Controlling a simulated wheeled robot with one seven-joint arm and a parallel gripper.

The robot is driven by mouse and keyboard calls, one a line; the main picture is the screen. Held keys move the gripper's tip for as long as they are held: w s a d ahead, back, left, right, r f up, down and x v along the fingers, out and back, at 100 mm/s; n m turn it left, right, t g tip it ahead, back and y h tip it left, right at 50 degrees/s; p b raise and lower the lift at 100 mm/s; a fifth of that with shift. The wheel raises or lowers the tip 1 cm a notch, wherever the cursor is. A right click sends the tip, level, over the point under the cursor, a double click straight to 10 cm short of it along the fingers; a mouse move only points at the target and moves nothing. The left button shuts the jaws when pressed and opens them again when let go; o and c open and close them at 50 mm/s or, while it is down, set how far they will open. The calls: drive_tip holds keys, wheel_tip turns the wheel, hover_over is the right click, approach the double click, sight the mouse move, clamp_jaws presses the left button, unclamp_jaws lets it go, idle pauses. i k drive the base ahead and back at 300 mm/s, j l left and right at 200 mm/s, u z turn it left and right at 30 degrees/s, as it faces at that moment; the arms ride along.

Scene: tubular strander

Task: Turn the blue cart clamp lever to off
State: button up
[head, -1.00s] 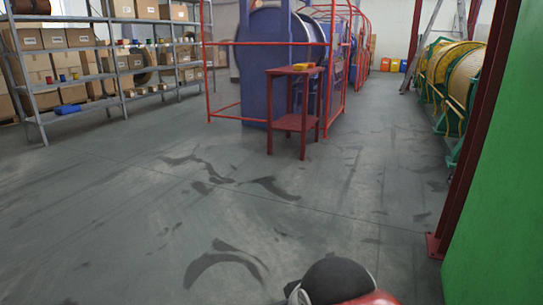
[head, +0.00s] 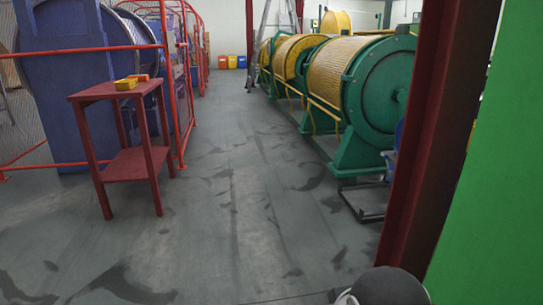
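No clamp lever can be made out in the head view. A sliver of something blue (head: 399,134) shows at the right, partly hidden behind the dark red column. A low dark metal frame (head: 362,205) stands on the floor just below it. I cannot tell whether these belong to the blue cart. My gripper is not in view; only a dark rounded part of my arm shows at the bottom edge.
A dark red column (head: 425,150) and a green panel (head: 468,200) block the right side. Green and yellow strander drums (head: 370,85) line the right. A red side table (head: 128,165) stands left by the red guard rails (head: 165,70). The grey floor (head: 240,200) between is clear.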

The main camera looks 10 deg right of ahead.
sight(389, 174)
drive_tip(key=i+j+z, duration=0.15)
drive_tip(key=i+z, duration=0.35)
drive_tip(key=i, duration=0.15)
drive_tip(key=i+j+z, duration=0.35)
drive_tip(key=i+z, duration=0.15)
drive_tip(key=i+j+z, duration=0.45)
drive_tip(key=i+j, duration=0.2)
drive_tip(key=i+j+z, duration=0.4)
drive_tip(key=i+j, duration=0.15)
drive_tip(key=i, duration=0.35)
drive_tip(key=i+j+z, duration=0.45)
drive_tip(key=i+j, duration=0.35)
